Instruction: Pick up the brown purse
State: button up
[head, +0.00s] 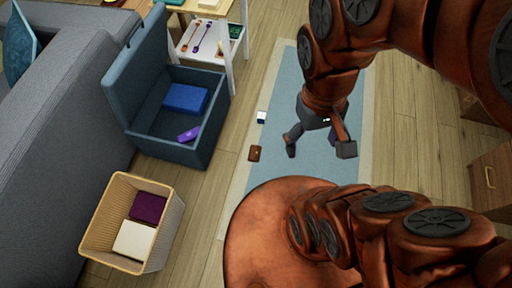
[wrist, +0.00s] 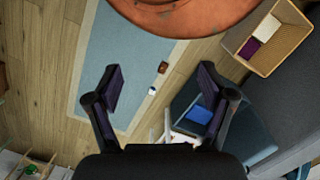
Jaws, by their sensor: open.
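My gripper (head: 318,143) is open and empty above the rug, to the right of the purse in the head view. The wrist view shows its fingers (wrist: 160,92) spread wide, with nothing between them. My gripper is apart from the purse.
A small white-and-blue item (head: 261,117) lies close to the purse. An open blue-grey storage box (head: 165,148) holds a blue item and a purple item. A wicker basket (head: 100,225) holds folded cloths. A grey sofa (head: 60,110) stands left. A wooden cabinet (head: 490,178) stands right.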

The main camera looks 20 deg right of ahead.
aim_at(255, 150)
jog(key=u, duration=3.7)
jog(key=k, duration=1.45)
jog(key=z, duration=0.55)
